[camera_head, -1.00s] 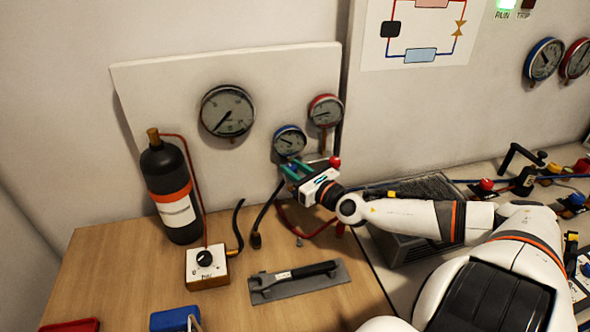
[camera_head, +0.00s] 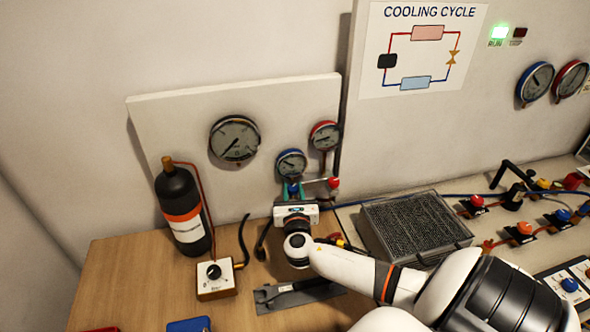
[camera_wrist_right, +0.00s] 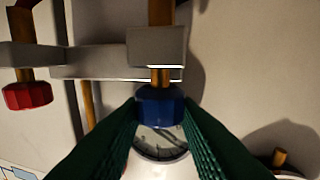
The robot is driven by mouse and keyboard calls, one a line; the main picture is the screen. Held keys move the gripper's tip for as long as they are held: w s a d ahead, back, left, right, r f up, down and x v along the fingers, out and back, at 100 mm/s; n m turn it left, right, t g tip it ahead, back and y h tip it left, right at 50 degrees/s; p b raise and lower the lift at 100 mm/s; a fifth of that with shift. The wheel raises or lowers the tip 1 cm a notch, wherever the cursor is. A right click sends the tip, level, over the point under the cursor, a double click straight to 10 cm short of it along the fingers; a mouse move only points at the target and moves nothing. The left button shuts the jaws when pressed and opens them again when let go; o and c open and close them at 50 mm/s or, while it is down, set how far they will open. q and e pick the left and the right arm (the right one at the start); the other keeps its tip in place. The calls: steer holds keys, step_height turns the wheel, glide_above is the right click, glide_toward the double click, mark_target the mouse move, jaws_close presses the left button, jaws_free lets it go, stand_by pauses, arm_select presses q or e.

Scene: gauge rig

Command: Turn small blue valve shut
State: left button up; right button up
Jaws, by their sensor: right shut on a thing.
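The small blue valve knob (camera_wrist_right: 160,106) sits on a metal manifold block in the right wrist view. The green fingers of my right gripper (camera_wrist_right: 160,122) lie on both sides of it and are shut on it. In the head view the blue knob (camera_head: 293,188) shows just beyond my right gripper (camera_head: 293,194), below the small blue-rimmed gauge (camera_head: 291,163). A red knob (camera_head: 333,183) is to its right, also seen at the left of the wrist view (camera_wrist_right: 28,96). My left gripper is not in view.
A red-rimmed gauge (camera_head: 324,135) and a large gauge (camera_head: 234,138) hang on the white panel (camera_head: 170,120). A black bottle (camera_head: 180,210) and a small dial box (camera_head: 215,279) stand left. A wrench (camera_head: 300,287) lies in front, below my arm. A mesh-topped box (camera_head: 415,228) stands right.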

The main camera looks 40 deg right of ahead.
steer(key=shift+w+a+m+g+h, duration=0.15)
steer(key=shift+w+m+g+h, duration=0.05)
steer(key=shift+m+g+h, duration=0.85)
steer(key=m+g+h, duration=0.2)
steer(key=g, duration=0.1)
steer(key=shift+w+a+m+g, duration=0.15)
steer(key=shift+m+g, duration=0.1)
steer(key=m+g, duration=0.1)
steer(key=m+g+h, duration=0.1)
steer(key=g, duration=0.1)
steer(key=m+g+h+b, duration=0.1)
steer(key=g, duration=0.1)
steer(key=shift+w, duration=0.25)
steer(key=shift+w+m+g+h+b, duration=0.1)
steer(key=shift+m+g+h+b, duration=0.15)
steer(key=shift+m+g+b, duration=0.95)
steer(key=shift+r+m+g+p, duration=0.15)
steer(key=shift+m+g+p, duration=0.3)
steer(key=shift+g, duration=0.55)
steer(key=o, duration=1)
